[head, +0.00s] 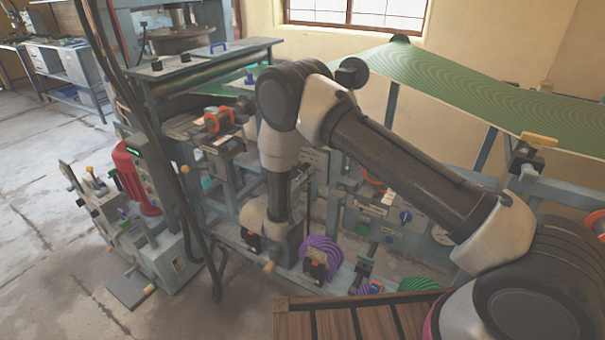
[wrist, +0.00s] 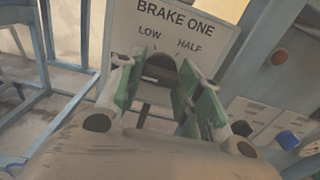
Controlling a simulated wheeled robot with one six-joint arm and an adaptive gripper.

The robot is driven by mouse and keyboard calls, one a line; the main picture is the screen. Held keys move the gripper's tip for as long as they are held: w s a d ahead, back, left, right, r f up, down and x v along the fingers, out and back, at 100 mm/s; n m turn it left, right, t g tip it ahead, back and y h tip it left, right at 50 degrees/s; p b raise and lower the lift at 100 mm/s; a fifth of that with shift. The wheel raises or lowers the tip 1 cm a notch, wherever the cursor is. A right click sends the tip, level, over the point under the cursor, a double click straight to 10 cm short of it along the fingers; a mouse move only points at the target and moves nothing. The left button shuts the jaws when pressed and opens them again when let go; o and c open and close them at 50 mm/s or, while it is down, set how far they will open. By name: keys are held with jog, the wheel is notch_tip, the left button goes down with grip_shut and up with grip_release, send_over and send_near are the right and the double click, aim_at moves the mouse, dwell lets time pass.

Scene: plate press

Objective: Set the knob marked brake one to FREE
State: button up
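A pale panel (wrist: 205,18) lettered BRAKE ONE fills the top middle of the wrist view. The marks LOW and HALF can be read; no FREE mark is visible there. A dark rounded knob (wrist: 162,70) stands in front of the panel. My gripper (wrist: 160,76) has its two green-padded fingers on either side of the knob, very close to its edges. I cannot tell whether the pads press on it. The knob's pointer and lower part are hidden. In the head view my arm hangs down over the press frame, and the knob cannot be made out.
Blue-grey frame posts (wrist: 240,75) stand beside the panel. Another panel with a blue knob (wrist: 287,140) is at the lower right of the wrist view. In the head view, hanging dark cables (head: 165,150), a purple coil (head: 320,252) and a wooden slatted surface (head: 350,322) lie around my arm.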

jog(key=o, duration=0.4)
jog(key=v, duration=1.2)
